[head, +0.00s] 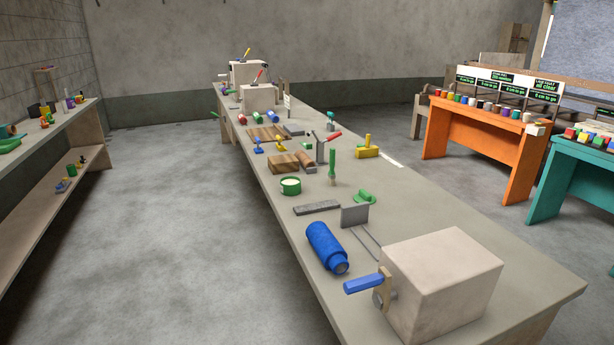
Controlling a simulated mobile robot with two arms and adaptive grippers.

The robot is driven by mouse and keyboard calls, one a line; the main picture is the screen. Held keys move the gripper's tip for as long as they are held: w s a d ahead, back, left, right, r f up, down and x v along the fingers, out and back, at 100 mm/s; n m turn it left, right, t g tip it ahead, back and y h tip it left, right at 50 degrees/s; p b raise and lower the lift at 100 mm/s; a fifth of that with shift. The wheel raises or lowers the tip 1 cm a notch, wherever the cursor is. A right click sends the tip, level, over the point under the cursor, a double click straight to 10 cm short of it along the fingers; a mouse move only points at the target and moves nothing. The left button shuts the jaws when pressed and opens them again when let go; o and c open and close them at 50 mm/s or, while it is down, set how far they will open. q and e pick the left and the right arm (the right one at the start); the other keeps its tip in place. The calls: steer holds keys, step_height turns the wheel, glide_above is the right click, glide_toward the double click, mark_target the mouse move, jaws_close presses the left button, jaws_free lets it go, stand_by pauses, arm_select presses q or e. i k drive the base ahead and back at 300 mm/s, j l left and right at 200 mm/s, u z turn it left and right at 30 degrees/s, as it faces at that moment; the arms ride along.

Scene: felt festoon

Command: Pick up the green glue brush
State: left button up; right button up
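A green-handled brush (332,163) stands upright on the long grey workbench (350,262), with a pale tan tip at its lower end. I take it to be the green glue brush. A round green pot (290,187) with pale contents is to its left and a little nearer, apart from it. A small green curved object (364,197) lies to its right and nearer. Neither of my grippers is in the head view.
Near the brush are a grey upright plate (354,215), a dark flat bar (316,208) and a red-handled device (321,148). A blue roll (326,247) and a cranked beige box (440,283) occupy the near end. Floor left of the bench is clear.

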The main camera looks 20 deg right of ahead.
mark_target(331, 175)
steer(key=i+j, duration=0.3)
steer(key=i, duration=0.15)
steer(key=i+j, duration=0.35)
steer(key=i+j+u, duration=0.1)
steer(key=i+j, duration=0.2)
steer(key=i, duration=0.25)
steer(key=i+z, duration=0.45)
steer(key=i+j+z, duration=0.25)
steer(key=i+z, duration=0.2)
steer(key=i+j+z, duration=0.3)
steer(key=z, duration=0.15)
steer(key=i+j+z, duration=0.45)
steer(key=k, duration=0.05)
